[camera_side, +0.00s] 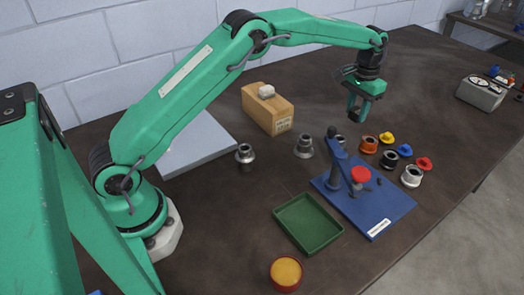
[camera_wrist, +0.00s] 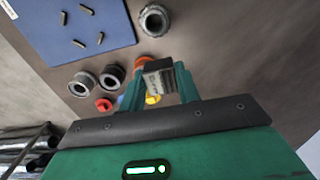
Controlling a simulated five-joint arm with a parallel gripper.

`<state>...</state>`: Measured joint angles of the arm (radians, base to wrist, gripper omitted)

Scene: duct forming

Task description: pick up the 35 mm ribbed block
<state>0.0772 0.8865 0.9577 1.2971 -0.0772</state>
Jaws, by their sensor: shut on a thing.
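My gripper (camera_wrist: 158,85) is shut on a small dark grey block (camera_wrist: 158,74), which is the ribbed block as far as I can tell. The block sits between the two green fingers at their tips in the wrist view, with one lighter face showing. Its ribs and its 35 mm size cannot be made out clearly. In the side view my gripper (camera_side: 357,107) points down above the table, behind the blue fixture. The block cannot be told apart there.
A blue fixture plate (camera_side: 375,208) with a red knob (camera_side: 361,175) stands near several collars and coloured caps.

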